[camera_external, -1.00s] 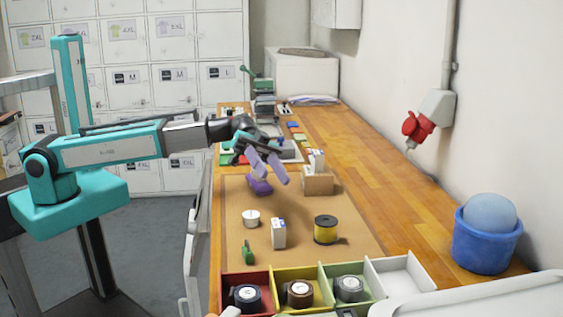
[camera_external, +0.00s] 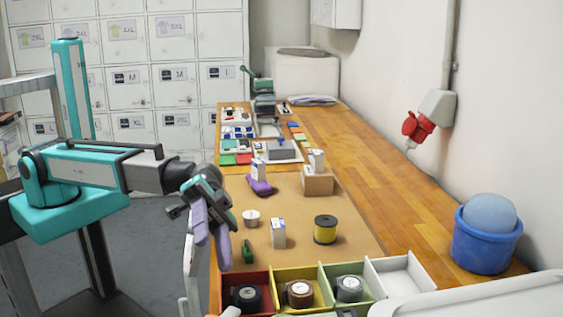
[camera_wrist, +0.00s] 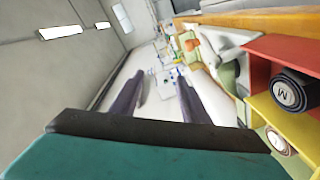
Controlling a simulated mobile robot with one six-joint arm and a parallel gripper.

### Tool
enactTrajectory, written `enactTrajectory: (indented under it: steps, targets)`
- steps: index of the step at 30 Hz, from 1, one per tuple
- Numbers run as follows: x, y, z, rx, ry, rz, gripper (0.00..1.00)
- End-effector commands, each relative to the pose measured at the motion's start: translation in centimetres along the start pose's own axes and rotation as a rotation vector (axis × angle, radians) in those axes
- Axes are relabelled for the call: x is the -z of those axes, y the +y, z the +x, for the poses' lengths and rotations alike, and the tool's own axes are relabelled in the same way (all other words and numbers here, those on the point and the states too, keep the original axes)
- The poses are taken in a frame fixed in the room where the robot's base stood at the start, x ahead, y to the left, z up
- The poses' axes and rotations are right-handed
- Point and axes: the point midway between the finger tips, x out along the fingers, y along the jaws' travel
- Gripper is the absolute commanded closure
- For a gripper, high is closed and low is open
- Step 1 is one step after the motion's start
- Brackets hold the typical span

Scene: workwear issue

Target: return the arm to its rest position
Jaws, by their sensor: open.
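My gripper (camera_external: 211,245) is open and empty, with its two purple fingers pointing down. It hangs beside the left edge of the wooden bench, near the front part of the brown work mat (camera_external: 290,260). In the wrist view, my fingers (camera_wrist: 157,88) are spread apart with nothing between them.
On the mat are a purple item (camera_external: 261,188), a white round tub (camera_external: 251,218), a small white box (camera_external: 278,233), a yellow spool (camera_external: 325,230) and a green item (camera_external: 247,252). Coloured bins (camera_external: 272,275) line the front; a blue bucket (camera_external: 483,246) stands right. Grey floor lies left.

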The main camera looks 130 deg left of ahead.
Motion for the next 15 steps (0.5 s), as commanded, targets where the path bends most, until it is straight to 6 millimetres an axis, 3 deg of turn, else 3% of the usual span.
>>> enactTrajectory:
  steps: [2,6,10,15]
  targets:
    - [-2.8,0.0,2.2,0.005,-0.028,-0.045,0.58]
    - [-8.5,-2.0,5.1,0.056,-0.096,-0.116,0.58]
    - [-13.8,-5.1,6.2,0.130,-0.168,-0.152,0.58]
    - [-20.2,-9.5,6.2,0.233,-0.264,-0.173,0.58]
